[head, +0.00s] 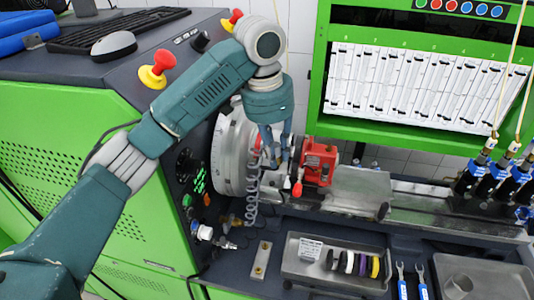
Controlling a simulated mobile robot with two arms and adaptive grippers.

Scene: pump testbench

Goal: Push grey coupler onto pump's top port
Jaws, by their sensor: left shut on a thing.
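My left gripper (272,152) reaches down from above, just left of the red pump (319,163) and in front of the large grey flywheel disc (232,155). Its fingers are shut on the grey coupler, which is small and mostly hidden between them. A grey coiled hose (252,195) hangs from near the fingers down to fittings on the bench. The pump is mounted on the bench rail; its top port cannot be made out clearly. I cannot tell whether the coupler touches the pump. My right gripper is not in view.
A metal tray (299,267) with several coloured rings lies in front, beside two blue-handled wrenches (402,283) and another tray (512,285). A green frame with a white gauge panel (420,85) stands behind. Red knobs (154,72) stick up from the console at left.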

